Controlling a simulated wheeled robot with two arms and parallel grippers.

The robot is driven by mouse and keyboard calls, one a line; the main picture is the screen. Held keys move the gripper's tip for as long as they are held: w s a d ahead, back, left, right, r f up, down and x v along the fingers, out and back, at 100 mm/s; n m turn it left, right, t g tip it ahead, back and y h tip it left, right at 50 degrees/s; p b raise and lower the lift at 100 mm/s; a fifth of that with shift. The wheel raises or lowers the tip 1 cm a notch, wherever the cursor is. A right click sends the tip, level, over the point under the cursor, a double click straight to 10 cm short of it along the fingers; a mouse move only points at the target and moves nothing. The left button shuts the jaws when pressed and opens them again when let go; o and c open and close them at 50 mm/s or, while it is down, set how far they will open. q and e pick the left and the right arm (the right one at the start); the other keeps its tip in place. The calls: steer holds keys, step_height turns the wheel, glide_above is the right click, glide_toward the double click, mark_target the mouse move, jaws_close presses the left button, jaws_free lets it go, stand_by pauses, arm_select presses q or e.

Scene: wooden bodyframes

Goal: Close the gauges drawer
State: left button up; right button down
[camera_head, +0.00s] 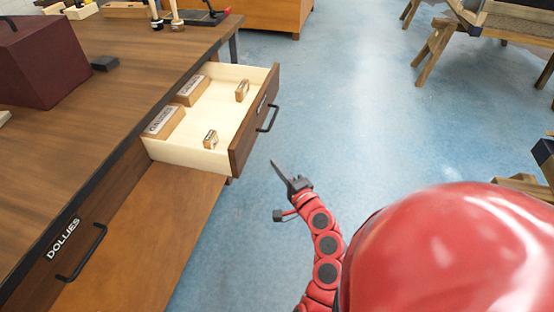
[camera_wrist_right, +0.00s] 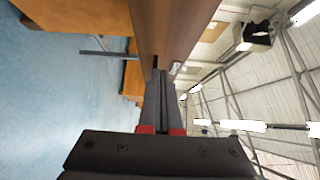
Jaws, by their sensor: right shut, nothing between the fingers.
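The gauges drawer (camera_head: 215,118) is pulled out from the table's right side in the head view. Its pale inside holds several labelled wooden blocks, one marked GAUGES. Its dark wooden front (camera_head: 254,122) carries a black bar handle (camera_head: 267,118). My right gripper (camera_head: 274,163) is shut and empty, a little right of and below the drawer front's near end, with a visible gap in the head view. In the right wrist view the shut fingers (camera_wrist_right: 161,78) point at a brown wooden panel (camera_wrist_right: 172,25); contact cannot be told. My left gripper is out of view.
The wooden table (camera_head: 90,120) fills the left, with a dark red box (camera_head: 40,62) on top. The closed DOLLIES drawer (camera_head: 72,252) has its own handle. Open blue floor (camera_head: 345,110) lies right of the gauges drawer. Wooden benches stand at the upper right.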

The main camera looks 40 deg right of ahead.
mark_target(204, 143)
steer(key=shift+w+a+p, duration=0.25)
steer(key=shift+w+a, duration=0.05)
steer(key=shift+w, duration=1.15)
steer(key=shift+w+a+p, duration=0.25)
steer(key=shift+w+a, duration=0.1)
steer(key=shift+w, duration=1.15)
steer(key=shift+w+a+p, duration=0.25)
steer(key=shift+w+a, duration=0.05)
steer(key=shift+w, duration=1.15)
steer(key=w+a, duration=0.3)
steer(key=w, duration=0.1)
steer(key=w+a, duration=0.8)
steer(key=shift+w, duration=0.3)
steer(key=w+a+b, duration=0.1)
steer(key=w+a, duration=0.1)
steer(key=w, duration=0.1)
steer(key=w+a+b, duration=0.1)
steer(key=w+a, duration=0.2)
steer(key=w+a+b, duration=0.1)
steer(key=w+a, duration=0.2)
steer(key=shift+w, duration=0.3)
steer(key=shift+a+r, duration=0.1)
steer(key=shift+r, duration=0.1)
